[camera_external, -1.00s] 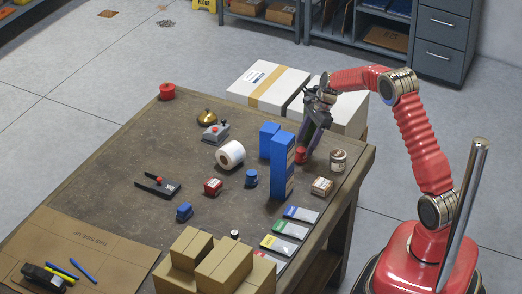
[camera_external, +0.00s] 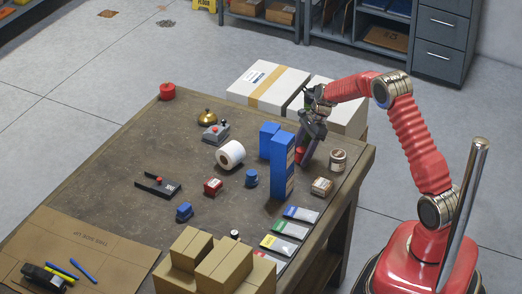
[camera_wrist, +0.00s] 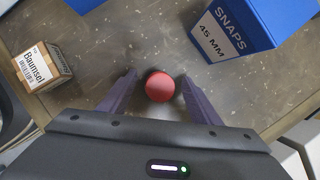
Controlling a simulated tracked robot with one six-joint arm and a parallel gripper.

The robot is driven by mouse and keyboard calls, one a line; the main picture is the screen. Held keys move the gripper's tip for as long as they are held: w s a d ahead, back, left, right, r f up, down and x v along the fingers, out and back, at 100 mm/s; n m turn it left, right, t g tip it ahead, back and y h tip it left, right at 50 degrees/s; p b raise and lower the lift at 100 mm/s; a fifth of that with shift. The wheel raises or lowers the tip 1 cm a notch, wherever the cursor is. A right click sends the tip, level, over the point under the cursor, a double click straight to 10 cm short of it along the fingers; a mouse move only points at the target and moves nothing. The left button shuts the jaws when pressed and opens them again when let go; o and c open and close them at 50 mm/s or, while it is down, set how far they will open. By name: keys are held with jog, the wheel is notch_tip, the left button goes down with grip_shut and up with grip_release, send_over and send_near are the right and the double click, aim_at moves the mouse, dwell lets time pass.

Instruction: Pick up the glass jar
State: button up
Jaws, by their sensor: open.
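My gripper (camera_external: 306,156) points down at the right side of the table, behind the tall blue box (camera_external: 282,168). In the wrist view my gripper (camera_wrist: 158,82) is open, with one finger on each side of a round red-topped thing (camera_wrist: 160,86). Clear gaps show between it and both fingers. In the external view the red thing (camera_external: 299,155) is partly hidden by my gripper and the blue box. A round container with a brown top and pale label (camera_external: 338,160) stands to the right. I cannot tell for certain which of these is the glass jar.
A small "Baumsel" box (camera_wrist: 41,67) lies left in the wrist view. The blue "SNAPS" box (camera_wrist: 238,28) stands close at upper right. Cardboard boxes (camera_external: 212,262) stand at the front.

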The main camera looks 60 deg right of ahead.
aim_at(301, 149)
jog(key=c, duration=1.2)
notch_tip(301, 149, up, 18)
dwell(0.7)
